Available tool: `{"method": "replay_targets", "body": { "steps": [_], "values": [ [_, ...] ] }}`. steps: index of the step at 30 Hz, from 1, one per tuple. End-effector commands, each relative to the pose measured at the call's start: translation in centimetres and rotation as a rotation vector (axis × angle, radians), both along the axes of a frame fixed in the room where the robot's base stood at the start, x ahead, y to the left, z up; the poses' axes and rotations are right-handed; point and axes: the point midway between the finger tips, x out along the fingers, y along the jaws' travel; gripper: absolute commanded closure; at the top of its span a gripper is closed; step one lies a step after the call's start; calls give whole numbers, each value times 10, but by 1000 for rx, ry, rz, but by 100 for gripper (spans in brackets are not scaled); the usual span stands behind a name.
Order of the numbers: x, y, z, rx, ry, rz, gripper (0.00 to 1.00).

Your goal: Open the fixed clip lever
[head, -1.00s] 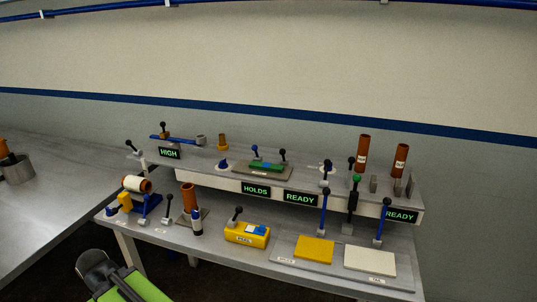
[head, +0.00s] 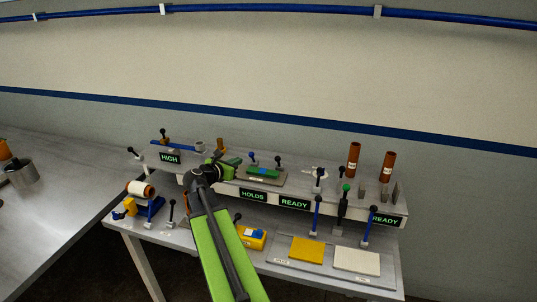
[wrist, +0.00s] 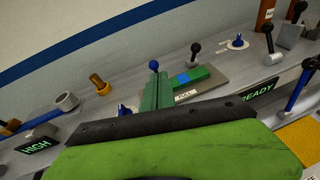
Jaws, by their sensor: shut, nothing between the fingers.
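On the raised shelf, a green block with a blue patch (head: 264,172) lies on a grey plate (wrist: 217,91). It also shows in the wrist view (wrist: 200,75). A blue-knobbed lever (head: 252,158) and a black-knobbed lever (head: 278,162) stand by it; both show in the wrist view, blue (wrist: 154,65) and black (wrist: 195,49). I cannot tell which lever is the fixed clip's. My gripper (head: 238,161) is shut and empty, just left of the block. In the wrist view its green fingers (wrist: 161,80) hide the blue lever's lower part; contact is unclear.
Yellow (head: 307,250) and white (head: 357,260) pads lie right. Brown tubes (head: 353,158) and upright levers (head: 316,214) crowd the right side.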

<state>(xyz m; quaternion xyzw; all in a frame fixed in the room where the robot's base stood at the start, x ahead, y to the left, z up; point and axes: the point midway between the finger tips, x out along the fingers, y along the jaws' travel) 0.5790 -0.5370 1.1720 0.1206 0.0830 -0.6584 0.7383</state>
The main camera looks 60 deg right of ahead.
Motion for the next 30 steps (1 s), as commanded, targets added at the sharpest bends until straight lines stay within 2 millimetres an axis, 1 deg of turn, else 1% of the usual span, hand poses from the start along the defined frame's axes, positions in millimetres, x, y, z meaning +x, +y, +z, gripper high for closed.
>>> {"method": "replay_targets", "body": {
  "steps": [1,3,6,14,17,20,30],
  "values": [
    [-20,-8,-5,61,-43,-90,100],
    [-41,-10,-17,125,-86,-184,100],
    [-52,-10,-25,159,-110,-236,100],
    [-52,-10,-27,160,-110,-236,100],
    [-51,-15,-30,159,-109,-236,100],
    [-51,-27,-38,159,-109,-237,100],
    [-55,-94,-70,158,-108,-234,100]
  ]
}}
